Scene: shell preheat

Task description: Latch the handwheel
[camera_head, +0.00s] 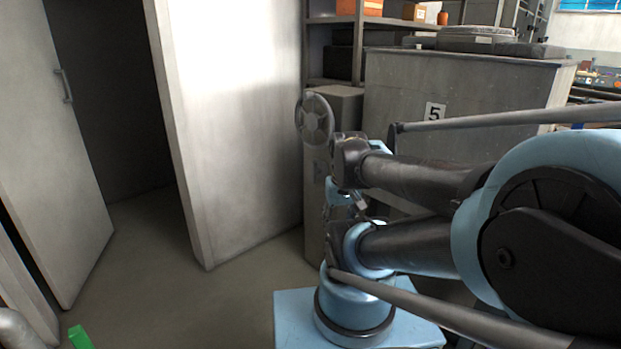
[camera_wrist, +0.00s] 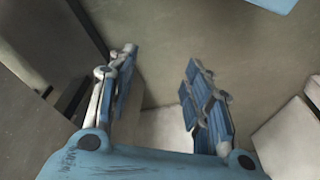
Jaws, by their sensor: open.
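The handwheel (camera_head: 315,119) is a grey round wheel with spokes. In the head view it sits near the middle, at the upper front of a narrow grey cabinet (camera_head: 343,104). My arm's dark joint is close to the wheel's right side in the picture; I cannot tell the depth between them. My gripper (camera_wrist: 158,88) is open and empty in the wrist view, its two blue-padded fingers spread apart above the floor. In the head view my own arm partly hides the gripper. The handwheel does not show in the wrist view, and no latch part can be made out.
A large grey cabinet marked 5 (camera_head: 455,110) stands at the right behind my arm. A pale panel (camera_head: 235,105) and a door with a handle (camera_head: 50,130) flank a dark opening at left. Shelves with orange boxes (camera_head: 359,7) are behind.

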